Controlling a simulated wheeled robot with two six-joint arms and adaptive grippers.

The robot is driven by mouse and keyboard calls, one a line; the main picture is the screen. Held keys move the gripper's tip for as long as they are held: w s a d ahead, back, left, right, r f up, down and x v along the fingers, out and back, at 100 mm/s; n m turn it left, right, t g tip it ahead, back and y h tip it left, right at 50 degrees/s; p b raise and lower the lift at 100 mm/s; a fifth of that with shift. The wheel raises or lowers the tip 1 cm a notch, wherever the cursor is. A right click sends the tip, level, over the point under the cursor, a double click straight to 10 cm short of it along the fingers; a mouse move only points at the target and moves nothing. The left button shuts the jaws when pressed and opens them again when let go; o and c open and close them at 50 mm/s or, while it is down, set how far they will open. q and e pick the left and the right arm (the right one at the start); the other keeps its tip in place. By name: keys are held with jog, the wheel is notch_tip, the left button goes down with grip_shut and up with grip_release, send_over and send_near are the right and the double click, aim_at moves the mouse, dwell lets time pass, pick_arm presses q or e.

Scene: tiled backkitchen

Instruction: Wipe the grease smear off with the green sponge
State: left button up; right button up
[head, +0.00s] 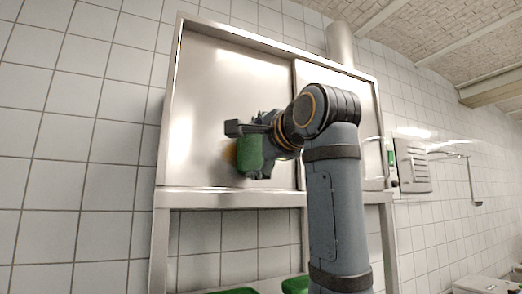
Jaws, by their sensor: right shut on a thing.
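A green sponge (249,157) is at the left door of a steel wall cabinet (215,90). My right gripper (252,145) is shut on the sponge, its arm reaching up from below. An orange-brown grease smear (229,153) shows on the door just left of the sponge; the rest of it may be hidden behind the sponge and gripper. I cannot tell whether the sponge touches the door. My left gripper is not in view.
The cabinet's right door (311,85) is partly behind my arm. A shelf edge (205,199) runs below the doors, with green items (296,285) at the bottom. A wall box (412,165) and a hanging rail (450,155) are at the right.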

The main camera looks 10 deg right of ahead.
aim_at(230, 151)
jog(key=shift+s+a, duration=0.3)
jog(key=shift+a, duration=0.65)
jog(key=shift+s+a, duration=0.25)
jog(key=shift+a, duration=0.65)
jog(key=shift+a, duration=0.1)
